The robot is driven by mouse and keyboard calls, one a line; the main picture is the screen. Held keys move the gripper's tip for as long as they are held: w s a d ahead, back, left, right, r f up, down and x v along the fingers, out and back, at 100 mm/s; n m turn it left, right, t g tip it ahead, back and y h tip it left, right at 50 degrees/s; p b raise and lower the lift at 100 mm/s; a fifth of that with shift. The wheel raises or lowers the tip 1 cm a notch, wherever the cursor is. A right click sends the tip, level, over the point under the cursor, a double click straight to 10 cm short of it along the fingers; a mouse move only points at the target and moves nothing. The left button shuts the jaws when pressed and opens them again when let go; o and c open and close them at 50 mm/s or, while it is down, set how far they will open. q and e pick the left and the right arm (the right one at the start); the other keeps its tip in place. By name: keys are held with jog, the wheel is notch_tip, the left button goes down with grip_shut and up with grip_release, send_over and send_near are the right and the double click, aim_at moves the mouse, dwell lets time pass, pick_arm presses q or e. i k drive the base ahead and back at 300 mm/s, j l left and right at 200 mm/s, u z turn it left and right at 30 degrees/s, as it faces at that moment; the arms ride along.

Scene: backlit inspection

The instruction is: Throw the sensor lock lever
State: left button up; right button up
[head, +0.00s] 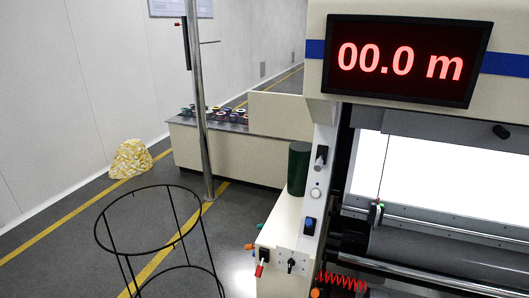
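Neither of my grippers is in view. The frame does not make plain which part is the sensor lock lever. A small dark device (376,214), which may be the sensor, sits at the rail in front of the bright white panel (400,175), with a thin line running up from it. A lever with a red tip (259,269) hangs downward on the machine's cream control box (284,228). A black switch (291,265) is on the box's front face. Another black-handled switch (320,158) is on the upright post above a round white button (316,192).
A display (401,61) reads 00.0 m. A dark green cylinder (299,167) stands on the control box. A black wire-frame stand (152,243) and a metal pole (198,110) stand at left. Grey floor is open around a yellow-patterned bundle (130,158) by the wall.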

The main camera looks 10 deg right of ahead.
aim_at(309, 223)
jog(key=k+l+u, duration=0.1)
jog(key=l, duration=0.35)
jog(key=k+l+u, duration=0.1)
jog(key=l, duration=0.3)
jog(key=k+l, duration=0.3)
jog(key=l, duration=0.15)
jog(key=k+l+u, duration=0.15)
jog(key=l, duration=0.25)
jog(key=k+l+u, duration=0.1)
jog(key=k+l, duration=0.15)
jog(key=l, duration=0.15)
jog(key=k+l+u, duration=0.1)
jog(key=l, duration=0.3)
jog(key=k, duration=0.1)
